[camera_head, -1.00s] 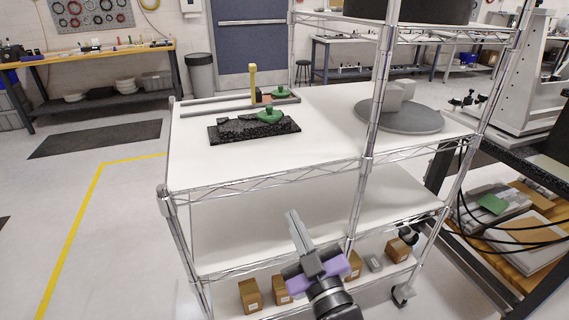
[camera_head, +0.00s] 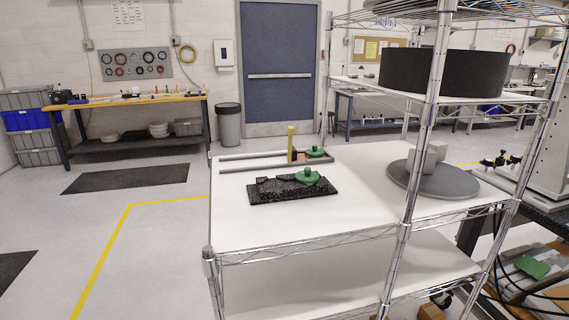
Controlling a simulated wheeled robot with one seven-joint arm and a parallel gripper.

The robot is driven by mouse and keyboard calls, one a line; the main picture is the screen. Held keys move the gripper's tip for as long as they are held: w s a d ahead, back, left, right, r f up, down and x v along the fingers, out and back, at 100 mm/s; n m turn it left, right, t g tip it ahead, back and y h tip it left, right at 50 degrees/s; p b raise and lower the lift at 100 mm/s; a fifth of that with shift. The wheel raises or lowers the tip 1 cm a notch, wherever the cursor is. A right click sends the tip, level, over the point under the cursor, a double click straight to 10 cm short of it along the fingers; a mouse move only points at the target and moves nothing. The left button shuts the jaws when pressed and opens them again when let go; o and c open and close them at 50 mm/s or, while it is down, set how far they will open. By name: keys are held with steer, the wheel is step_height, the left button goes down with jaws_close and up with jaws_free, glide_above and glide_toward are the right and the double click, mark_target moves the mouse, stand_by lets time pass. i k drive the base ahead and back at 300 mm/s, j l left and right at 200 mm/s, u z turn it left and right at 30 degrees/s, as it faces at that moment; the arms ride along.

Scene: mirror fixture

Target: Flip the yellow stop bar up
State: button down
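The yellow stop bar (camera_head: 291,141) stands upright at the far side of the white shelf top, by a grey rail frame (camera_head: 250,160). A small orange-brown block (camera_head: 301,156) and a green knob piece (camera_head: 316,152) sit beside its foot. In front of it lies a black rough-surfaced plate (camera_head: 285,190) with another green knob piece (camera_head: 307,176) on it. My gripper is out of view now.
The shelf (camera_head: 300,222) has chrome posts, one (camera_head: 425,130) rising at the right middle. A round grey turntable (camera_head: 440,182) with a grey block (camera_head: 427,158) stands to the right, below a large black drum (camera_head: 442,73). The shelf top's front left is clear.

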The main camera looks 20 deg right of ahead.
mark_target(290, 130)
steer(key=i+j+u, duration=0.25)
steer(key=u, duration=0.15)
steer(key=i+j+u, duration=0.25)
steer(key=u, duration=0.2)
steer(key=i+j+u, duration=0.2)
steer(key=i+u, duration=0.45)
steer(key=u, duration=0.15)
steer(key=i+j+u, duration=0.15)
steer(key=i+u, duration=0.5)
steer(key=i+z, duration=0.25)
steer(key=i+j+z, duration=0.25)
steer(key=i, duration=0.25)
steer(key=i+z, duration=0.2)
steer(key=z, duration=0.2)
steer(key=i+z, duration=0.2)
steer(key=z, duration=0.25)
steer(key=i+z, duration=0.2)
steer(key=z, duration=0.2)
steer(key=i+j+z, duration=0.1)
steer(key=z, duration=0.35)
steer(key=i+j, duration=0.05)
steer(key=i, duration=0.05)
